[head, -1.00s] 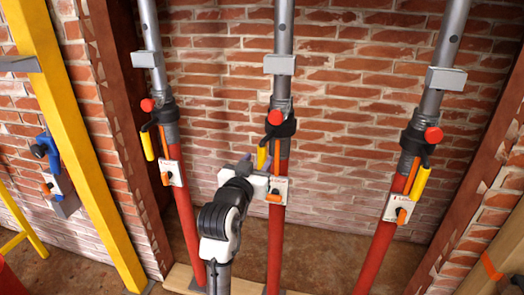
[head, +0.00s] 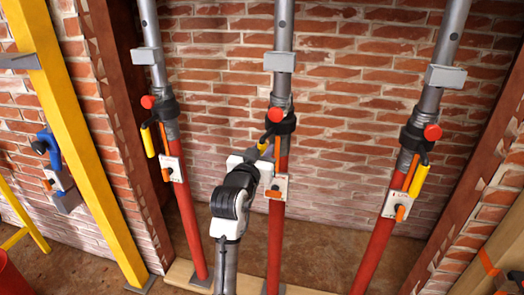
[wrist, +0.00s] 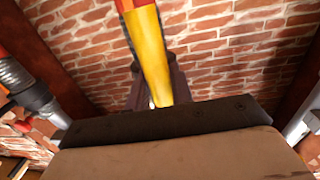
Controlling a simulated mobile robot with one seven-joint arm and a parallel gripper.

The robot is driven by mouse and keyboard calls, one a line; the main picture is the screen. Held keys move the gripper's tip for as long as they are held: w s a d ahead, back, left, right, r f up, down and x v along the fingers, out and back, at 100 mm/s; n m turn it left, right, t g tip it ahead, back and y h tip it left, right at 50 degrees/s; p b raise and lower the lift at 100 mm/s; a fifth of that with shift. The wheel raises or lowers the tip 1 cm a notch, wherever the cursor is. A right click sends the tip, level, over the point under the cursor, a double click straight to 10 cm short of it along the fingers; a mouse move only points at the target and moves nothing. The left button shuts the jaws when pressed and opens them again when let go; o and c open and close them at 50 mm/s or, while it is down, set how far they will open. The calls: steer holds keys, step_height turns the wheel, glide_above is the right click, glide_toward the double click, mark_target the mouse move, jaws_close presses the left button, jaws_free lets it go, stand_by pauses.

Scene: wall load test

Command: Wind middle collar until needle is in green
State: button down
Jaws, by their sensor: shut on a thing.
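The middle collar (head: 281,122) is a black ring with a red knob on the middle prop, where the grey tube meets the red tube. Its yellow handle (wrist: 153,55) fills the top centre of the wrist view. My gripper (head: 262,151) is shut on this handle, just left of the middle prop; in the wrist view the dark fingers (wrist: 156,88) stand on both sides of it. Below the collar is a white gauge plate (head: 285,186) with an orange pointer. My wrist partly covers its left side. Needle and green zone are too small to read.
Similar props stand at left (head: 188,215) and right (head: 378,255), each with its own collar, yellow handle and plate. A yellow post (head: 85,135) and a blue tool (head: 47,150) are farther left. A brick wall (head: 345,120) closes the back.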

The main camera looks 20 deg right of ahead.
steer(key=shift+s+d, duration=0.25)
steer(key=shift+d, duration=0.05)
steer(key=shift+s+d+p, duration=0.2)
steer(key=shift+s+d, duration=0.25)
steer(key=shift+d, duration=0.25)
steer(key=shift+s+d+p, duration=0.2)
steer(key=shift+s+d, duration=0.3)
steer(key=shift+d, duration=0.25)
steer(key=shift+s+d+p, duration=0.2)
steer(key=shift+s+d, duration=0.25)
steer(key=shift+d, duration=0.25)
steer(key=c, duration=1.3)
jaws_free()
steer(key=shift+a, duration=0.1)
